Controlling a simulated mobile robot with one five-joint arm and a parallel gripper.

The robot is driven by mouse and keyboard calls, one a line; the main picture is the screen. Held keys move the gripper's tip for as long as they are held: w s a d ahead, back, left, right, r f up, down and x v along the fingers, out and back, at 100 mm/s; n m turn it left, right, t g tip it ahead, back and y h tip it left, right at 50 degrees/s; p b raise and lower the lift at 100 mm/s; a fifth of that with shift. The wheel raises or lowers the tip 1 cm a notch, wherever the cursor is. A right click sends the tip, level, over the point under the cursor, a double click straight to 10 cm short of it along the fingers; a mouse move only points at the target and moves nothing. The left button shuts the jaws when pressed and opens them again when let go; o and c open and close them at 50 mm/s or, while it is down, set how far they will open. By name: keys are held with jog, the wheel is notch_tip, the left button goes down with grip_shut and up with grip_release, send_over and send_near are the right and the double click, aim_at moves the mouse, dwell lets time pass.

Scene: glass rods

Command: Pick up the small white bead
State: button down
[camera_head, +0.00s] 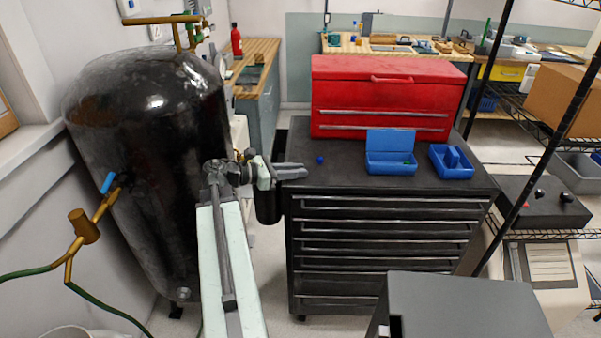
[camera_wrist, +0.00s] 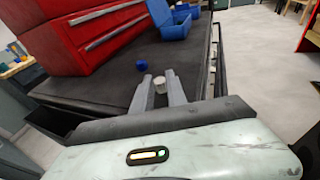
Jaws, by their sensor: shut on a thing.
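The small white bead (camera_wrist: 160,85) shows in the wrist view between the two fingers of my gripper (camera_wrist: 160,90), near their tips. My gripper is shut on it. In the head view my gripper (camera_head: 304,170) reaches in from the left over the left edge of the dark cabinet top. I cannot make out the bead in the head view.
A small blue object (camera_head: 320,160) lies on the dark cabinet top (camera_head: 345,178), just past my fingertips. A red toolbox (camera_head: 380,100) stands behind it. An open blue case (camera_head: 390,165) and a blue tray (camera_head: 466,173) lie to the right. A black tank (camera_head: 150,150) stands left.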

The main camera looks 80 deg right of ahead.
notch_tip(320, 180, up, 10)
jog(key=p, duration=1)
